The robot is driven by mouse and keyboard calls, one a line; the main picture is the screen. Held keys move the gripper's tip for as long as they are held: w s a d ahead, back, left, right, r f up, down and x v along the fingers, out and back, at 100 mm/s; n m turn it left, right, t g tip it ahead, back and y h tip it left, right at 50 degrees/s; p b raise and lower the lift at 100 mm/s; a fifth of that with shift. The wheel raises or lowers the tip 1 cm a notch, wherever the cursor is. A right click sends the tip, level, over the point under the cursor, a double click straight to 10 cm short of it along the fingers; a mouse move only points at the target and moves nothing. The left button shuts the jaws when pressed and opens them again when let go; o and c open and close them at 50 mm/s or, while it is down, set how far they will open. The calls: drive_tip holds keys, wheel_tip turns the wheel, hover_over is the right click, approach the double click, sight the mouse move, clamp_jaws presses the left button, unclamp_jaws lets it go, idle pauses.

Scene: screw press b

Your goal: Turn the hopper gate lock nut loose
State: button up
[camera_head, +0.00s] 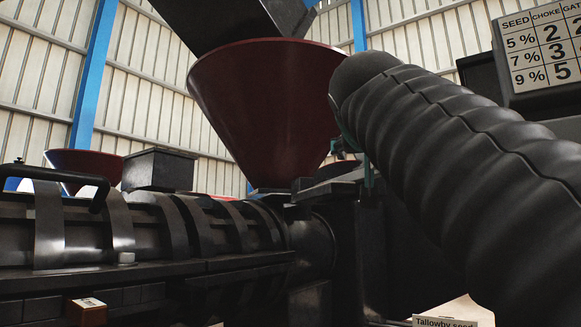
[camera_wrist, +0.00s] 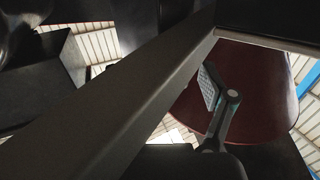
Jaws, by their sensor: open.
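The dark red hopper cone (camera_head: 262,100) stands on the black press, its narrow end down at a dark neck. It also shows in the wrist view (camera_wrist: 258,85), behind a dark diagonal bar (camera_wrist: 125,95). I cannot make out the gate lock nut in either view. One finger of my gripper (camera_wrist: 212,88) shows in front of the hopper, its ridged pad facing left; the other finger is hidden. My gripper is open, and I see nothing held. In the head view my dark sleeved arm reaches to the hopper's right side and covers most of the gripper.
The ribbed press barrel (camera_head: 150,238) runs along the left, with a curved black handle (camera_head: 60,178). A dark chute (camera_head: 225,18) comes down over the hopper. A settings chart (camera_head: 545,45) is at upper right. A seed label (camera_head: 443,321) is at the bottom. Dark machine parts crowd the wrist view.

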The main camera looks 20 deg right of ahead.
drive_tip(key=shift+w+m+h, duration=0.1)
drive_tip(key=shift+m+h, duration=0.2)
drive_tip(key=shift+h, duration=0.1)
